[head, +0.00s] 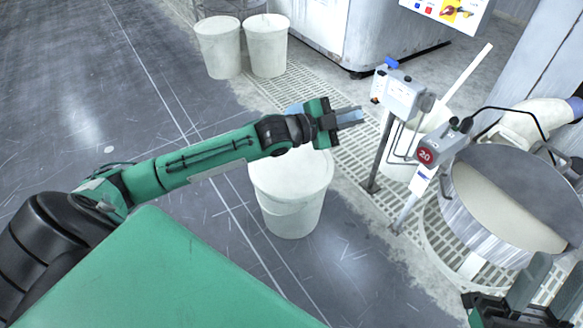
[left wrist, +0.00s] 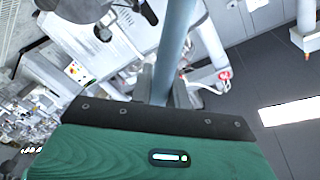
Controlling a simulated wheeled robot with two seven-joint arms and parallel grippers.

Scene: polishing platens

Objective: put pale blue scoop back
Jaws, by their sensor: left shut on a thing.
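My left gripper (head: 349,117) is held out over the white bucket (head: 290,200) in the middle of the head view. It is shut on the pale blue scoop (left wrist: 176,45), whose grey-blue shaft runs upward between the fingers in the left wrist view. In the head view a small pale blue part of the scoop (head: 293,109) shows beside the gripper; the rest is hidden. My right gripper (head: 545,288) is at the lower right corner, its fingers apart with nothing seen between them.
A round tub (head: 465,215) with pale material stands at the right, beside a post with a red 20 sign (head: 425,156). A grey control box (head: 398,92) stands on another post. Two white buckets (head: 219,50) (head: 266,48) are at the back. The dark floor at left is clear.

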